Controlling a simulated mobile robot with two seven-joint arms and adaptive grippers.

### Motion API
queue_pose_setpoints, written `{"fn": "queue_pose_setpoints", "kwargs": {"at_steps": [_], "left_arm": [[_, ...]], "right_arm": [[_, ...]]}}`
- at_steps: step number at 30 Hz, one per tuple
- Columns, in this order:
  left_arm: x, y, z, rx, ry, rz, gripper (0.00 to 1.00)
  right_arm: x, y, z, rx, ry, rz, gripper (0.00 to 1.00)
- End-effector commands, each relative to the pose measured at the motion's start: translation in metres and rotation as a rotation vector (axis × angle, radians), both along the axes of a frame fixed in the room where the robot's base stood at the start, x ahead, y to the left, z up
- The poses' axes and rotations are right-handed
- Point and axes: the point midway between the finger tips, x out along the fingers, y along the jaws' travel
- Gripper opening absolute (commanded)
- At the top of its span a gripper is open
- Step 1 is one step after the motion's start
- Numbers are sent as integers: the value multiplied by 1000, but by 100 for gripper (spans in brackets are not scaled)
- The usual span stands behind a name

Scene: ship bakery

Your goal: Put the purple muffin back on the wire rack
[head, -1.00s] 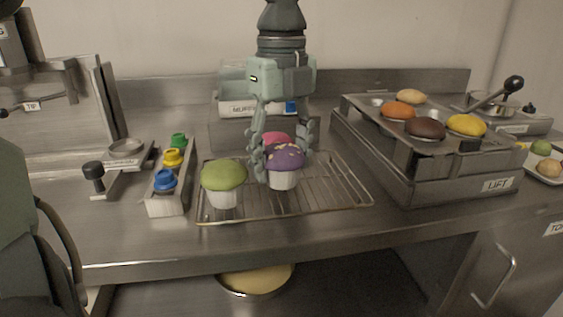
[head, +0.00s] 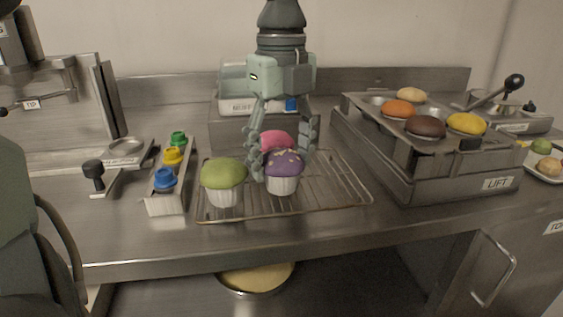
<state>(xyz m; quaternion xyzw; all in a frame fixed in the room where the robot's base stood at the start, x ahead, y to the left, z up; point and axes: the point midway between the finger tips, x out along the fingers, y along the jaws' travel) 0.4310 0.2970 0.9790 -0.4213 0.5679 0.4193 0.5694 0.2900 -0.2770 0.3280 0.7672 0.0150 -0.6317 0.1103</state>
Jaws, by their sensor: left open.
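The purple muffin (head: 284,164), with light specks on top and a pale paper cup, stands upright on the wire rack (head: 335,197). My left gripper (head: 279,158) reaches down from above with its fingers spread, one on each side of the purple muffin. A gap shows between the fingers and the muffin top; whether a fingertip touches the cup is hard to tell. A pink muffin (head: 276,140) is close behind the purple one and partly hidden by it. A green muffin (head: 224,174) stands at the rack's left front. My right gripper is not in view.
A holder with blue, yellow and green capped pieces (head: 165,205) stands left of the rack. A metal lift unit (head: 440,178) with several coloured tops is on the right. A labelled bin (head: 236,107) is behind. The rack's right part is free.

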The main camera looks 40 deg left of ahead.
Motion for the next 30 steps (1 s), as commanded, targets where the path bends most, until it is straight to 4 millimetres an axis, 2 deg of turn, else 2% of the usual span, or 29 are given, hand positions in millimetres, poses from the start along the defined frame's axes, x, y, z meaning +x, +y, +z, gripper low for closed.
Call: {"fn": "queue_pose_setpoints", "kwargs": {"at_steps": [9, 15, 21, 30], "left_arm": [[1, 0, 69, 3, -4, 1, 65], [0, 0, 100, 2, -2, -1, 65], [0, 0, 110, 1, 0, -1, 65], [-1, 0, 109, 1, 1, -2, 65]], "right_arm": [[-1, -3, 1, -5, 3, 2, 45], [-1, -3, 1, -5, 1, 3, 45], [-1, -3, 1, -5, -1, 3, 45], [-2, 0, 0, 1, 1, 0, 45]]}}
